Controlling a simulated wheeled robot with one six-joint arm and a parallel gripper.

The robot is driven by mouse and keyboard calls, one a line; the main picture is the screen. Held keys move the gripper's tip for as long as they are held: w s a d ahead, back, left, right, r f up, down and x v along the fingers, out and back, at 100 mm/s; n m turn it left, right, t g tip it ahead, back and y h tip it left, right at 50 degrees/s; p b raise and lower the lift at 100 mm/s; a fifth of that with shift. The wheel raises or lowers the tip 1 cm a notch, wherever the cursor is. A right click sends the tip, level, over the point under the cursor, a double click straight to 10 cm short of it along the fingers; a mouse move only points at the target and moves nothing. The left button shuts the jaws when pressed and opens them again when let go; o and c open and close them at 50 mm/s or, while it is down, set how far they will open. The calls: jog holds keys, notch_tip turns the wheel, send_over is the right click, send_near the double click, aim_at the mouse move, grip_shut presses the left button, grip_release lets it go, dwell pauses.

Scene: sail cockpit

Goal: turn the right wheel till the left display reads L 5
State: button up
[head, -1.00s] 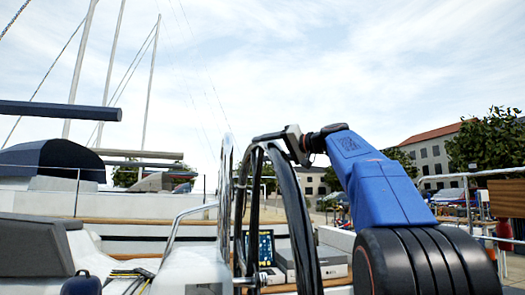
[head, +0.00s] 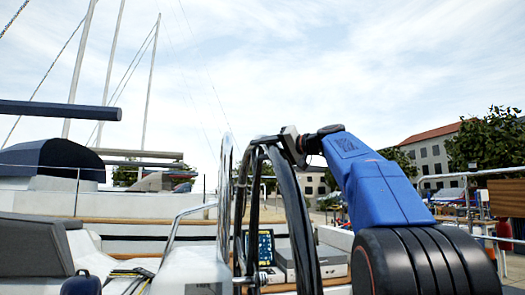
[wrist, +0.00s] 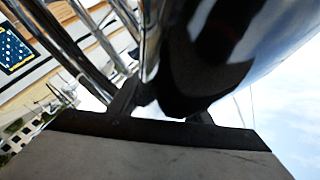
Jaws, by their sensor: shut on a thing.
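A large wheel with a black rim (head: 296,215) stands upright in the head view, seen nearly edge-on. My gripper (head: 262,140) is at the top of this wheel, shut on its rim. In the wrist view, the dark rim (wrist: 190,75) passes close in front, between the fingers of my gripper (wrist: 160,108). A tablet-like screen with small coloured marks (head: 265,246) shows behind the wheel, partly hidden by it. A screen also shows in the wrist view (wrist: 14,46). I cannot read L or any number on it.
A curved metal rail (head: 178,228) and a white console (head: 195,270) stand left of the wheel. A grey box (head: 332,264) lies behind the rim on the right. A grey cushion (head: 35,245) is at the far left. Above the wheel is open sky.

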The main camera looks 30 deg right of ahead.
jog(key=s+a+f+n+t+y, duration=0.1)
jog(key=s+a+f+n+y, duration=0.1)
jog(key=s+f, duration=1.1)
jog(key=s+a+f+n+t+y, duration=0.2)
jog(key=s+a+f+n, duration=0.3)
jog(key=s+f, duration=0.8)
jog(key=shift+s+a+f+t+y, duration=0.3)
jog(key=shift+a+f+y, duration=0.15)
jog(key=shift+f+y, duration=0.5)
jog(key=shift+f, duration=0.15)
jog(key=o, duration=1.2)
jog(key=shift+c, duration=0.2)
jog(key=shift+o, duration=1.3)
jog(key=shift+d+f, duration=0.1)
